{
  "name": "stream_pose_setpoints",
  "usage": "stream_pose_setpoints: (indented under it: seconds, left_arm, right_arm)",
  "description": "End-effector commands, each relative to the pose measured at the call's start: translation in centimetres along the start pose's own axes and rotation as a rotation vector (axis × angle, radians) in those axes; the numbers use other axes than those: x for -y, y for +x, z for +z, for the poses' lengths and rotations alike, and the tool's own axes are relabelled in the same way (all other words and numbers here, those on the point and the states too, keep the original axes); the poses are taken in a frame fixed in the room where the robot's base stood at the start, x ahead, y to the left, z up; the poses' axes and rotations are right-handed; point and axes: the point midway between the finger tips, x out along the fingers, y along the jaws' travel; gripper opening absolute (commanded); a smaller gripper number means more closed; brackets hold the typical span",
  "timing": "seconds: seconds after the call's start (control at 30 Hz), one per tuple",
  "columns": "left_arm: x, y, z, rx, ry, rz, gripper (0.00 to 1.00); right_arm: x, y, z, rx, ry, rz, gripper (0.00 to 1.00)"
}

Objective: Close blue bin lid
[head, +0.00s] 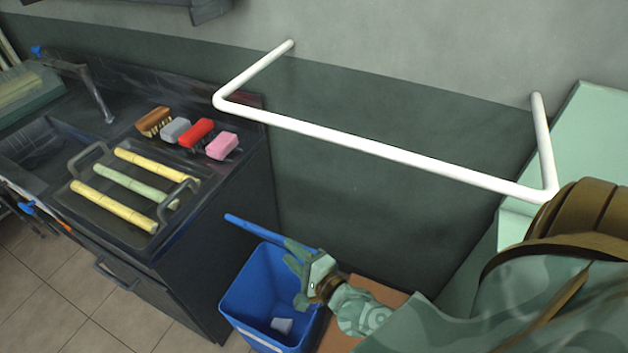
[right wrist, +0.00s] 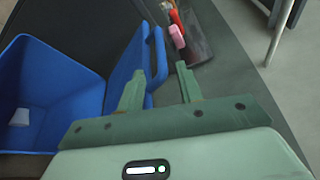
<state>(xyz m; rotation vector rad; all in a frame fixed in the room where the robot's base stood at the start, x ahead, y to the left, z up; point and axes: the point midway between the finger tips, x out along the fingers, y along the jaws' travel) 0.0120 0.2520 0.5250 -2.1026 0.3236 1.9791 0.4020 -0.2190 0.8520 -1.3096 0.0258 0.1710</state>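The blue bin (head: 235,300) stands on the floor beside the dark counter, its top open. A small pale block (head: 282,325) lies inside it. The blue lid (head: 270,231) is raised at the bin's far side, seen nearly edge-on. My right gripper (head: 294,262) is over the bin's right rim, near the lid. In the right wrist view, its two fingers (right wrist: 160,88) are apart, with the lid (right wrist: 131,50) beyond and partly behind the left finger. I cannot tell whether they touch. The bin (right wrist: 50,85) shows at left there. My left gripper is not in view.
A white rail (head: 380,150) juts from the wall above the bin. The counter (head: 222,200) at left holds a tray (head: 92,208) of cane pieces and several sponges or brushes. A brown box-like surface (head: 372,289) is right of the bin, beside my right arm.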

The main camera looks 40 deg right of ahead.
Motion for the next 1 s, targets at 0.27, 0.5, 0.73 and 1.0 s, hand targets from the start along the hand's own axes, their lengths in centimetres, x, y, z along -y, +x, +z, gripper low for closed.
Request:
stream_pose_setpoints:
  seconds: [0.27, 0.5, 0.73, 1.0]
  left_arm:
    - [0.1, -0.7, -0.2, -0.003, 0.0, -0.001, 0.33]
    - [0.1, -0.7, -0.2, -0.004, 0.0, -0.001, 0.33]
    - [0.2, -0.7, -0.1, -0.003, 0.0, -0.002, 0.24]
    - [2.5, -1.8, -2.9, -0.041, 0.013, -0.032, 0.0]
  right_arm:
    - [0.0, -6.1, 0.0, 0.0, -0.001, 0.001, 0.36]
    - [0.0, -7.7, 0.0, 0.0, 0.001, 0.0, 0.36]
    - [0.0, -7.7, 0.0, 0.0, 0.0, 0.0, 0.36]
    - [1.9, -6.9, 0.6, -0.004, 0.01, -0.027, 0.36]
